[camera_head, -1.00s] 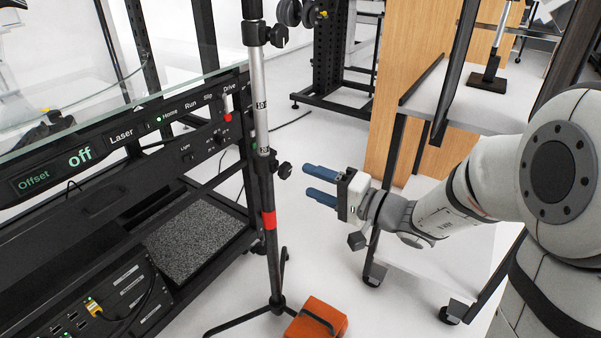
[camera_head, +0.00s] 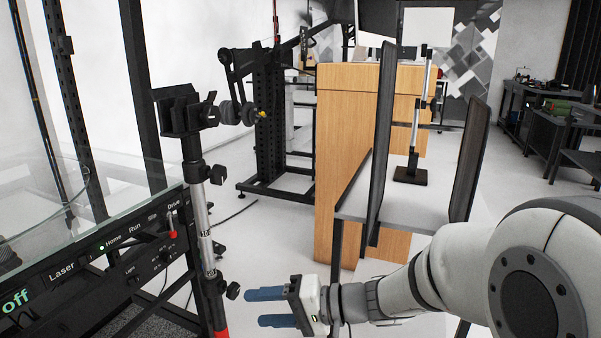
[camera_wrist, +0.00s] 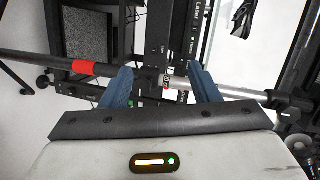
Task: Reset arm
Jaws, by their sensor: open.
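My gripper (camera_head: 268,307) shows at the bottom middle of the head view, at the end of my arm, with its two blue fingers pointing left. The fingers are apart and nothing is between them. A black and silver stand pole (camera_head: 203,225) with a red band rises just left of the fingertips, and a gap shows between them. In the wrist view my gripper (camera_wrist: 160,88) is also open, and the pole (camera_wrist: 235,92) crosses the picture beyond the fingers.
A black control panel (camera_head: 125,238) with a glass sheet stands at the left. A wooden cabinet (camera_head: 340,130) and a grey shelf cart (camera_head: 400,200) stand behind my arm. A black frame (camera_head: 268,130) is at the back. Bare white floor (camera_head: 255,255) lies between the pole and the cabinet.

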